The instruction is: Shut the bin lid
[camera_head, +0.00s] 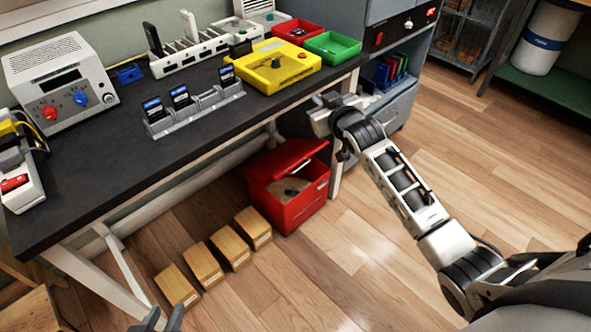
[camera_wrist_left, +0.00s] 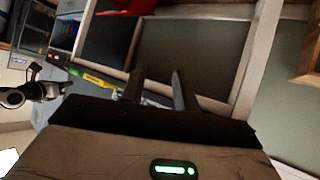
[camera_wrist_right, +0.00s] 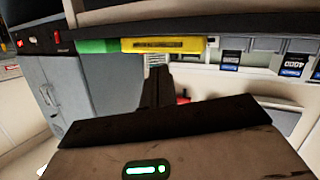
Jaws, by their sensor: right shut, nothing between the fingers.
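The red bin (camera_head: 305,212) stands on the floor by the workbench's front leg. Its red lid (camera_head: 284,158) is tilted up at the back, and the opening shows something brownish inside. My right gripper (camera_head: 318,110) is beyond and above the bin, near the workbench edge, apart from the lid. In the right wrist view its fingers (camera_wrist_right: 157,88) are together with nothing between them. My left gripper (camera_head: 162,320) shows only its fingertips at the bottom edge, far from the bin. In the left wrist view its fingers (camera_wrist_left: 157,90) are apart and empty.
The dark workbench (camera_head: 110,180) overhangs the floor behind the bin. Several cardboard boxes (camera_head: 203,265) stand in a row left of the bin. A grey cabinet (camera_head: 398,105) stands beyond my right gripper. The wooden floor (camera_head: 350,260) in front of the bin is clear.

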